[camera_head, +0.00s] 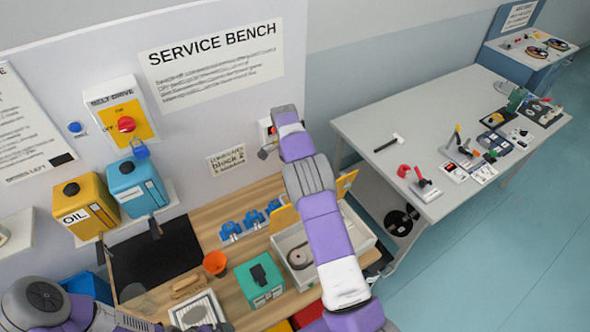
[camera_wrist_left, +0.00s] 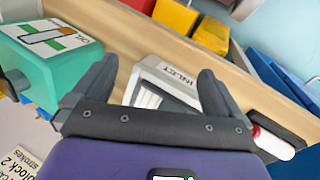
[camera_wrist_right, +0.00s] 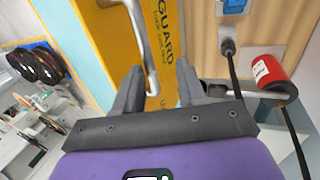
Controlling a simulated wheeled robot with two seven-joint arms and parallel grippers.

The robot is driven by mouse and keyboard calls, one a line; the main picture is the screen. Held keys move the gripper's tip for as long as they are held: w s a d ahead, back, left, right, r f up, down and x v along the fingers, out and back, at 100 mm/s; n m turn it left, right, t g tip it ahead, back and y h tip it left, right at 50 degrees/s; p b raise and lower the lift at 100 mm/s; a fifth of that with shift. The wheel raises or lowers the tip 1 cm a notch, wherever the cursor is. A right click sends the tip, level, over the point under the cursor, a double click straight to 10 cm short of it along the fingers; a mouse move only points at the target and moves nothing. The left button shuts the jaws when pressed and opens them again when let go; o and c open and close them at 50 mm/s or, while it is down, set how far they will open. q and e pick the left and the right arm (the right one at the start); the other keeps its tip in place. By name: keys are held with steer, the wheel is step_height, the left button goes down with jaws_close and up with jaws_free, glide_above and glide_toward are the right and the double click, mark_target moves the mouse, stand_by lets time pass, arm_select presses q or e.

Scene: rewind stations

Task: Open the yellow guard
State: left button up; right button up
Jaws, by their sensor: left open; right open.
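The yellow guard (camera_wrist_right: 110,42) fills the upper middle of the right wrist view, with "GUARD" lettering and a bent metal handle (camera_wrist_right: 143,45). My right gripper (camera_wrist_right: 158,85) is open, and the handle's near end shows between its fingertips; I cannot tell whether they touch. In the head view, yellow panels show on both sides of my right arm, at its left (camera_head: 284,217) and right (camera_head: 346,183); the arm hides what lies between and its own fingertips. My left gripper (camera_wrist_left: 158,85) is open and empty above the white inlet part (camera_wrist_left: 170,82), beside a teal box (camera_wrist_left: 48,65).
A red cylinder (camera_wrist_right: 268,68) and black cables are right of the right gripper. A padlock (camera_head: 140,148) hangs under the belt drive switch (camera_head: 126,124). A grey table (camera_head: 420,115) stands right.

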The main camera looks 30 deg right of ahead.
steer(key=shift+v, duration=2.85)
steer(key=shift+s, duration=0.1)
steer(key=shift+s+f, duration=0.1)
